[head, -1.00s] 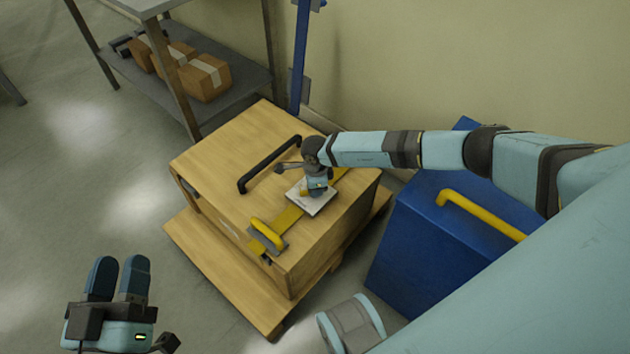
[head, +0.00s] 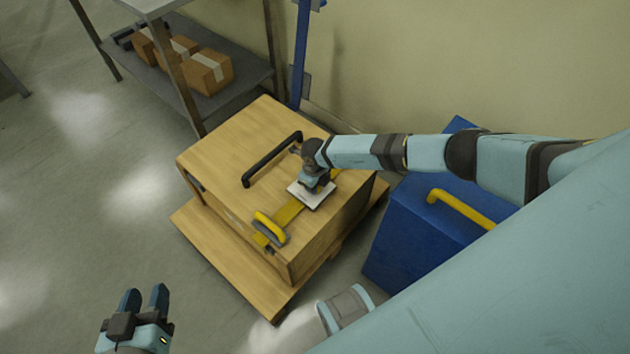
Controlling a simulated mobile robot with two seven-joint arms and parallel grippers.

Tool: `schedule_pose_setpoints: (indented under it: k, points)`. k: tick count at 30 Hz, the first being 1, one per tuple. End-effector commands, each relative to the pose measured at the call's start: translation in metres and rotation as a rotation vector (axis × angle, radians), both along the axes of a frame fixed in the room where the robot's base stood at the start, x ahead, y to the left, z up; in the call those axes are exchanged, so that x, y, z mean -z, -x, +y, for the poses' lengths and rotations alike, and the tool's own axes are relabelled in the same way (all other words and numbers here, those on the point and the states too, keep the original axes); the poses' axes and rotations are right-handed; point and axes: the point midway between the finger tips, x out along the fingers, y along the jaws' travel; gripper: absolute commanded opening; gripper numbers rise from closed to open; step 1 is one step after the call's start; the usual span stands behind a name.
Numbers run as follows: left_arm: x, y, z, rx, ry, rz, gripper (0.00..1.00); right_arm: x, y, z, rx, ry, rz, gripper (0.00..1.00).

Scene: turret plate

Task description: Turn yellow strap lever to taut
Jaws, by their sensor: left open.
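The yellow strap lever (head: 269,227) sits in a grey buckle near the front edge of the wooden crate's top (head: 225,160). A yellow strap (head: 289,212) runs from it across the top, under a pale square plate (head: 312,196). My left gripper (head: 145,294) is open and empty at the bottom left, over the floor, well away from the lever. My right arm reaches in from the right, and its end (head: 314,182) is over the pale plate, apart from the lever. Its fingers are hidden, so I cannot see whether they are open.
A black handle (head: 270,160) crosses the crate's top. The crate stands on a wooden base (head: 245,272). A blue box (head: 420,245) with a yellow handle (head: 460,208) is on the right. A shelf (head: 240,85) with cartons (head: 208,72) stands behind. The floor at left is clear.

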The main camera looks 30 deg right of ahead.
Motion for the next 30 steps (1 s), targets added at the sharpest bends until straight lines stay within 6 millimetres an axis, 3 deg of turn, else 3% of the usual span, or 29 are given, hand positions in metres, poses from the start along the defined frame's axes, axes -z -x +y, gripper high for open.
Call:
schedule_pose_setpoints:
  k: [21,22,24,25,30]
  points:
    - [0.0099,0.0041,0.0063,-0.01,-0.029,0.051,0.43,0.0003,0.0007,0.0003,0.076,0.001,0.002,0.0]
    - [0.0099,0.0041,0.0063,-0.009,-0.029,0.051,0.43,0.0003,0.0007,0.0003,0.076,0.001,0.002,0.28]
    - [0.0099,0.0041,0.0063,-0.009,-0.029,0.051,0.43,0.0003,0.0007,0.0004,0.076,0.0,0.001,0.44]
    - [0.0098,0.004,0.0063,-0.009,-0.029,0.05,0.43,0.0003,0.0006,0.0004,0.075,0.0,0.001,0.49]
    - [0.01,0.0041,0.0061,-0.009,-0.029,0.05,0.43,0.0002,0.0005,0.0007,0.074,0.0,0.001,0.49]
